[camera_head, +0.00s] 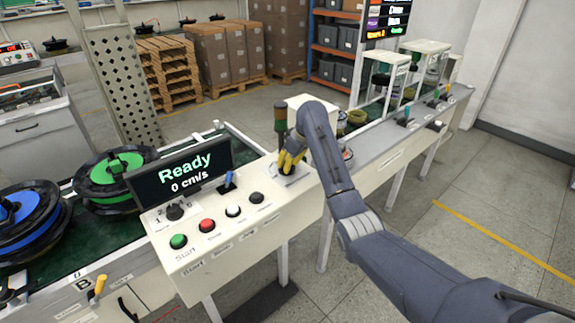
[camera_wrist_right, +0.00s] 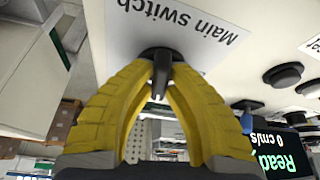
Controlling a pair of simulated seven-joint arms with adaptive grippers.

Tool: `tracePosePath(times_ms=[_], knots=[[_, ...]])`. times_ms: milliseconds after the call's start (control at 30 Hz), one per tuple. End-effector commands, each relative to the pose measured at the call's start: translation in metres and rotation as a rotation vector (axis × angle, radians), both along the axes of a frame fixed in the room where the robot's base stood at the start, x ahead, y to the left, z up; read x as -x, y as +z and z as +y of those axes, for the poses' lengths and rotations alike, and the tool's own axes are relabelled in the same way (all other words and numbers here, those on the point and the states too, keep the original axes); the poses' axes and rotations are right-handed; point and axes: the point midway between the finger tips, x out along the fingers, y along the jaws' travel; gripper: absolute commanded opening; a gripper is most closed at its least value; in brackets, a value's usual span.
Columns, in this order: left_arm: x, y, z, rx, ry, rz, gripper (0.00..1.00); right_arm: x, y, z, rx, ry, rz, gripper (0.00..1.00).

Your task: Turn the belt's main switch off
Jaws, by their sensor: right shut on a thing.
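The main switch is a black rotary knob (camera_wrist_right: 160,68) under a white label reading "Main switch" (camera_wrist_right: 188,22) in the right wrist view. My right gripper (camera_wrist_right: 158,92) has its yellow fingers closed around this knob from both sides. In the head view, my right gripper (camera_head: 287,166) reaches down onto the right end of the white control panel (camera_head: 222,240), and its fingers hide most of the switch. The display (camera_head: 182,172) on the panel reads "Ready" and "0 cm/s". My left gripper is not in view.
The panel carries a green button (camera_head: 178,241), a red button (camera_head: 207,225), a white button (camera_head: 233,211), a black button (camera_head: 257,198) and a blue lever (camera_head: 229,181). A signal tower (camera_head: 281,122) stands behind my gripper. Green and blue hub motors (camera_head: 112,178) lie on the belt at left.

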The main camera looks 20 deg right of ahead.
Motion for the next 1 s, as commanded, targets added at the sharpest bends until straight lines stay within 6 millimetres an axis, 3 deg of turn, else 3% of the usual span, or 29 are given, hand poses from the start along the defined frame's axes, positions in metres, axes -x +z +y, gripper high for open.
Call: tracePosePath(times_ms=[1000], knots=[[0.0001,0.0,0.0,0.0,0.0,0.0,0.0,-0.0043,0.0012,-0.0013,-0.002,0.961,0.002,0.0]])
